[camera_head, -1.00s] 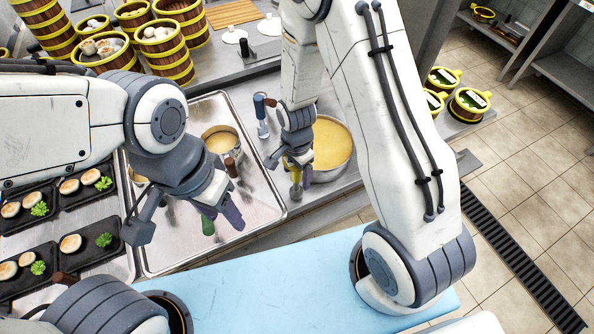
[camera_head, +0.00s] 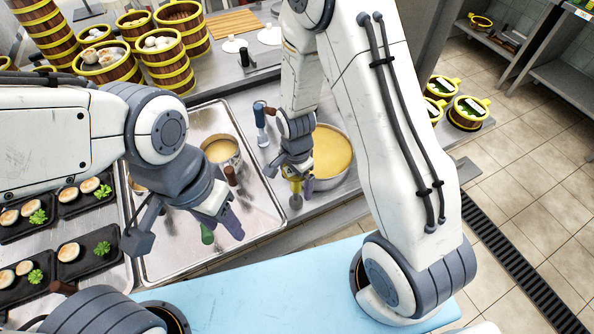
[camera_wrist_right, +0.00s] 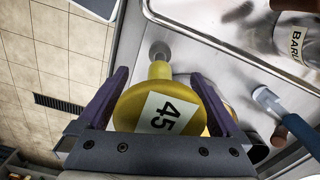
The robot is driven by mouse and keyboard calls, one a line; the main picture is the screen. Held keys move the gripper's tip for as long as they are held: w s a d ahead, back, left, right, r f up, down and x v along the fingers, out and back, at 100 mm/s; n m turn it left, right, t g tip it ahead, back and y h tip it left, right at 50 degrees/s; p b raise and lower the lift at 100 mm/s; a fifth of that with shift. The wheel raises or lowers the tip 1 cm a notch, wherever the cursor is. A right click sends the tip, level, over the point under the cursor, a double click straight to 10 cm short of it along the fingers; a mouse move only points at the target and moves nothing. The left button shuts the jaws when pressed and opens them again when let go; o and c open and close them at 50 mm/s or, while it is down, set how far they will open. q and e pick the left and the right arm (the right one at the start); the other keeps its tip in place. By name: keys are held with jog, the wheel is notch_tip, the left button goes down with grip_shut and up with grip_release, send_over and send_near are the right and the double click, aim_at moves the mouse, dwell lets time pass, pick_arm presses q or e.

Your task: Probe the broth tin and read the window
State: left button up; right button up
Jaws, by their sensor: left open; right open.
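The broth tin (camera_head: 332,158) is a large round metal pot of yellow-brown liquid, partly behind my right arm in the head view. My right gripper (camera_head: 298,182) is open beside its left side. In the right wrist view, a yellow probe (camera_wrist_right: 135,108) with a white window (camera_wrist_right: 160,112) reading 45 is between the spread purple fingers of that gripper (camera_wrist_right: 158,100). Its metal end (camera_wrist_right: 159,50) points away; I cannot tell whether the fingers touch it. My left gripper (camera_head: 222,226) is open over the tray, with a green piece (camera_head: 207,235) at its fingers.
A blue-handled probe (camera_head: 260,115) stands left of the broth tin. A smaller tin (camera_head: 220,150) sits on the metal tray (camera_head: 262,222). Steamer baskets (camera_head: 165,60) stand at the back left; black plates with food (camera_head: 85,252) are at the left.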

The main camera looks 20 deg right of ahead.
jog(key=r, duration=0.3)
jog(key=r+b, duration=0.1)
jog(key=r, duration=0.5)
jog(key=shift+s+r, duration=0.2)
jog(key=shift+s, duration=0.05)
jog(key=shift+s+a+r+n, duration=0.2)
jog(key=shift+a+r+n, duration=0.05)
jog(key=shift+r+n, duration=0.1)
jog(key=s+a+r+n, duration=0.3)
jog(key=s+r+n, duration=0.2)
jog(key=s+n, duration=0.3)
jog(key=s+a+r+n+y, duration=0.1)
jog(key=s+a+r+n, duration=0.2)
jog(key=s+n, duration=0.6)
notch_tip(320, 180, up, 2)
jog(key=shift+a+r+n, duration=0.15)
jog(key=shift+a+n, duration=0.2)
jog(key=shift+n, duration=0.9)
jog(key=shift+d, duration=0.1)
